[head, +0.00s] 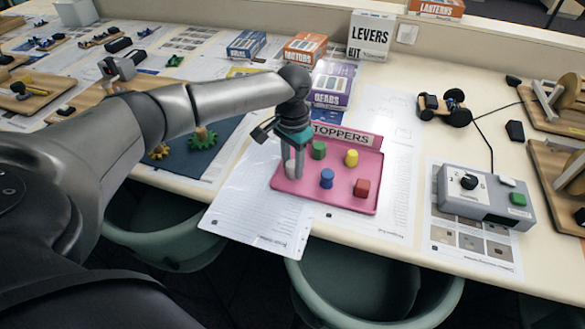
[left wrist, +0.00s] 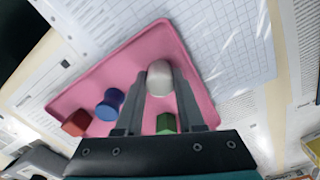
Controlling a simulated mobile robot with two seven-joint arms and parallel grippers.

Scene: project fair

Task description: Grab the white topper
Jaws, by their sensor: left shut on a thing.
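The white topper (left wrist: 160,78) sits between the fingers of my left gripper (left wrist: 158,95) in the left wrist view. In the head view my left gripper (head: 294,165) points down over the left part of the pink tray (head: 330,198), with the white topper (head: 290,169) partly hidden by its fingers. The gripper is shut on the white topper. I cannot tell whether the topper touches the tray floor. My right gripper is not in view.
The tray also holds green (head: 318,150), yellow (head: 351,158), blue (head: 327,178) and red (head: 362,187) toppers. A grey control box (head: 486,198) stands to the right. Boxes such as the Levers kit (head: 370,36) stand behind. Paper sheets lie around the tray.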

